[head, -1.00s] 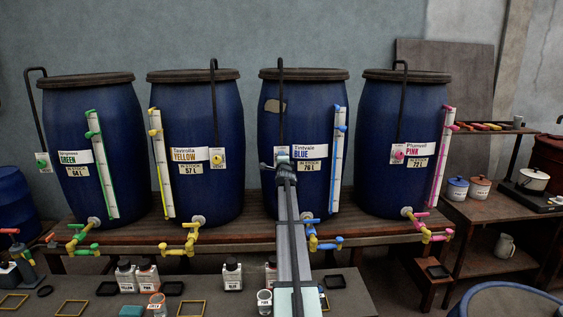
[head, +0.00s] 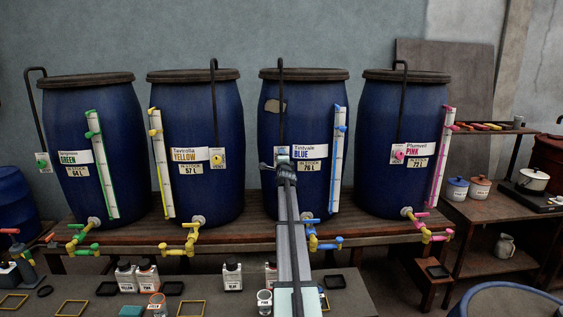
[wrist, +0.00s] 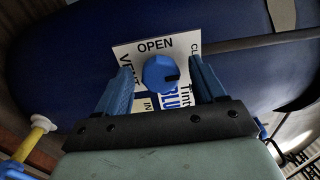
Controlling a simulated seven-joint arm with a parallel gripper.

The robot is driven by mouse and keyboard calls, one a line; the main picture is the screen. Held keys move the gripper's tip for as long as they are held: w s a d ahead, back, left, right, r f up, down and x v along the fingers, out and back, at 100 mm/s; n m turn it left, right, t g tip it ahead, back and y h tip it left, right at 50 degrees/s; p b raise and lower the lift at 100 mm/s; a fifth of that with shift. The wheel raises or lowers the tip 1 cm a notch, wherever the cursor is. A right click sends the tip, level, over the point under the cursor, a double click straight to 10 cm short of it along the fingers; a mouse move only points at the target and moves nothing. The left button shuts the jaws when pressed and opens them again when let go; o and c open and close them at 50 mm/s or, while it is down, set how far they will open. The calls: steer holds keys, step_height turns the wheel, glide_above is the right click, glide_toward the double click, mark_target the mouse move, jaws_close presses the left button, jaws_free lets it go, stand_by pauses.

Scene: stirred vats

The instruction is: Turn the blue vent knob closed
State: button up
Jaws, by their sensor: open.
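The blue vent knob (wrist: 158,74) sits on a white plate (wrist: 156,43) on the blue vat's wall, with OPEN printed above it and a partly hidden word starting "CL" at the right in the wrist view. A dark mark on the knob's face lies on its right side. My gripper (wrist: 161,65) is open, with one blue finger on each side of the knob and a visible gap to each. In the head view my gripper (head: 284,166) is at the vent plate of the Tintvale BLUE vat (head: 305,110) and hides the knob.
Yellow (head: 196,120) and pink (head: 402,125) vats stand on either side, with a green one farther left. A blue tap (head: 322,241) and bottles are below.

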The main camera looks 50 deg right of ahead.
steer(key=v, duration=1.4)
steer(key=shift+w+d, duration=0.1)
